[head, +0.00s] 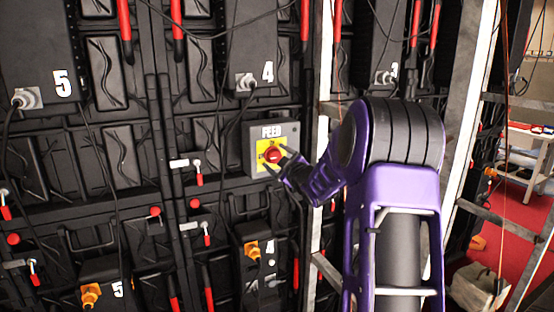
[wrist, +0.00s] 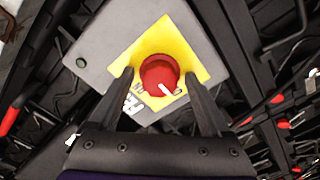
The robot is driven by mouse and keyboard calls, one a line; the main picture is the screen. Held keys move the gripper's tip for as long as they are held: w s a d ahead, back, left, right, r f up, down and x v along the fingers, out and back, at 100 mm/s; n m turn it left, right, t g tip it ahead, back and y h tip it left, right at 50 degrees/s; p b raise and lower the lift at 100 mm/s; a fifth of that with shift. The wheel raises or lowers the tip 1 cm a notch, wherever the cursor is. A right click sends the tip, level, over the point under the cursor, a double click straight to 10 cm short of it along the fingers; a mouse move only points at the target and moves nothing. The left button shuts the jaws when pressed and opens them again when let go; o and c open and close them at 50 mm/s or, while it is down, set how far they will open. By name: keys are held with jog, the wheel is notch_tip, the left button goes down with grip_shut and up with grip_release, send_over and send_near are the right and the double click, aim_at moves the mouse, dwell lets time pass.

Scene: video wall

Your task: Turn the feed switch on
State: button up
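The feed switch is a red round knob (head: 272,155) on a yellow plate, on a grey box (head: 287,130) marked FEED, fixed to the black wall of panels. In the wrist view the red knob (wrist: 159,74) shows a white pointer mark towards its lower right side. My gripper (head: 274,160) is at the box, in front of the knob. In the wrist view my gripper's two fingers (wrist: 160,84) are spread, one on each side of the knob. I cannot tell whether they touch it.
Black panels numbered 5 (head: 62,83) and 4 (head: 268,72) hang around the box, with loose cables and red handles. A metal ladder-like frame (head: 321,70) stands just right of the box, close to my arm. A red floor (head: 505,235) shows at the right.

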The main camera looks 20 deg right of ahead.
grip_shut()
jog(key=shift+m, duration=0.4)
jog(key=m, duration=0.3)
jog(key=shift+m+p, duration=0.4)
jog(key=m+p, duration=0.1)
jog(key=m, duration=0.3)
jog(key=shift+m, duration=0.3)
jog(key=m+p, duration=0.2)
jog(key=m, duration=0.3)
jog(key=shift+a+m+p, duration=0.1)
jog(key=shift+m+p, duration=0.85)
jog(key=shift+m, duration=0.85)
